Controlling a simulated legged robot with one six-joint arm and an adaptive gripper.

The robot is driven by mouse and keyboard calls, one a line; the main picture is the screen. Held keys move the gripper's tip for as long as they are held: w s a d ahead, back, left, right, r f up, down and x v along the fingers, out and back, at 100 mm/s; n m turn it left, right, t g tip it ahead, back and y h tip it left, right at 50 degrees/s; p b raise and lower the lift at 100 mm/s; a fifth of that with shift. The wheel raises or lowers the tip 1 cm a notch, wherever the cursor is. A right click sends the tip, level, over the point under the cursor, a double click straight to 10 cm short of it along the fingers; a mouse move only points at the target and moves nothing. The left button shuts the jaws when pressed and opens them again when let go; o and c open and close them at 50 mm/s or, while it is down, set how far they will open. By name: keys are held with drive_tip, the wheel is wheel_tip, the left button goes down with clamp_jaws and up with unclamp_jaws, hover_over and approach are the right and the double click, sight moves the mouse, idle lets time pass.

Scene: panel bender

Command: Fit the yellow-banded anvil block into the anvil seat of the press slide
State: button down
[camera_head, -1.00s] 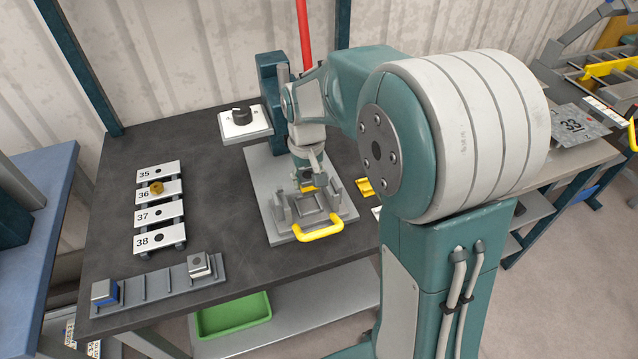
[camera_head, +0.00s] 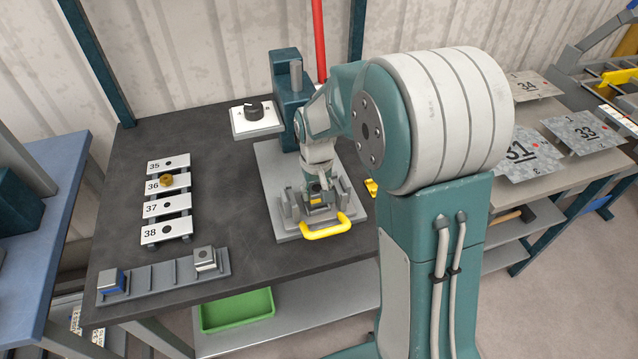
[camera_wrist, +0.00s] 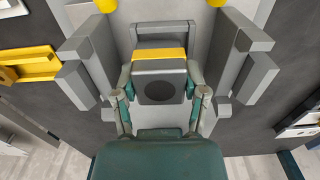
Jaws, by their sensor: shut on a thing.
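My gripper (camera_head: 318,190) is over the press slide (camera_head: 290,232), a grey plate with upright grey guides and a yellow handle. In the wrist view my gripper (camera_wrist: 160,95) is shut on the yellow-banded anvil block (camera_wrist: 160,66), a grey block with a dark round mark and a yellow band on its far edge. The block is between the two grey side guides, just in front of a grey raised bracket (camera_wrist: 165,28). The seat is mostly hidden under the block and gripper. I cannot tell whether the block touches its floor.
Numbered plates (camera_head: 165,207) stand at left. A white knob panel (camera_head: 257,120) stands behind the slide.

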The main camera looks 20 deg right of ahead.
drive_tip(key=shift+a+f, duration=0.4)
drive_tip(key=shift+a, duration=0.05)
drive_tip(key=shift+d, duration=0.3)
drive_tip(key=shift+f, duration=0.1)
drive_tip(key=shift+a+f, duration=0.1)
drive_tip(key=shift+a, duration=0.05)
drive_tip(key=shift+f, duration=0.1)
drive_tip(key=shift+c, duration=0.2)
unclamp_jaws()
